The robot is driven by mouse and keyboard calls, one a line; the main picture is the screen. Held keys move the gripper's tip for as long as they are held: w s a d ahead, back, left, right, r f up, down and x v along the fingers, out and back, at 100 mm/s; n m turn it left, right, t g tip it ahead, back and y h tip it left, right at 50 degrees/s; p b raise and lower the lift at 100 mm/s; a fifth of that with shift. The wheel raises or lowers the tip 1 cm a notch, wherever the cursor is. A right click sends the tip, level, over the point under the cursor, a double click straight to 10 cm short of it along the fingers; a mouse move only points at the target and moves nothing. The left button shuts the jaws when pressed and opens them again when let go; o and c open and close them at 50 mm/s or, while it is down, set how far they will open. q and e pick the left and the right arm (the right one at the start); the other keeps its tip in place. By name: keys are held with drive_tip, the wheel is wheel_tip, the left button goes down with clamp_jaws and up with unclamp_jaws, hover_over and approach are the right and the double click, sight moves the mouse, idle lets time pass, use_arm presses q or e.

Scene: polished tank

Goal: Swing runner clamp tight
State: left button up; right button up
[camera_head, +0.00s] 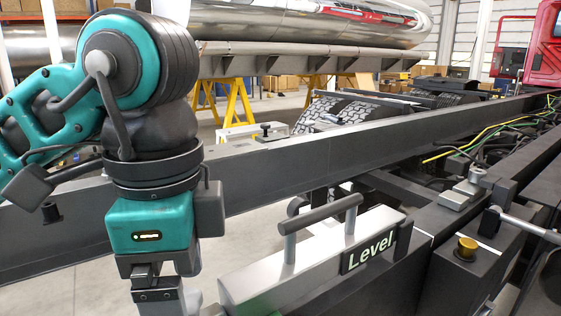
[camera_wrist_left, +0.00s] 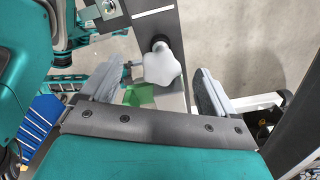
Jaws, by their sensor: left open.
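A pale star-shaped knob (camera_wrist_left: 162,66), which looks like the runner clamp's handle, stands on a dark stem against a grey metal bar in the left wrist view. My left gripper (camera_wrist_left: 155,84) is open, with one finger on each side of the knob. A gap shows between the knob and the right finger; contact on the left is unclear. In the head view my left gripper (camera_head: 160,292) points down at the lower left, and its fingertips are cut off by the frame. I cannot make out the knob there. My right gripper is not in view.
A grey block marked Level (camera_head: 320,258) with a raised handle lies right of my left gripper. A long dark frame rail (camera_head: 290,160) runs behind it. A yellow-topped knob (camera_head: 467,247) and a metal lever (camera_head: 530,228) stand at the right. A polished tank (camera_head: 310,22) rests behind.

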use_arm(q)
drive_tip(key=shift+o, duration=0.8)
wheel_tip(320, 180, up, 7)
drive_tip(key=p, duration=0.5)
drive_tip(key=shift+r+p, duration=0.1)
drive_tip(key=shift+p, duration=0.25)
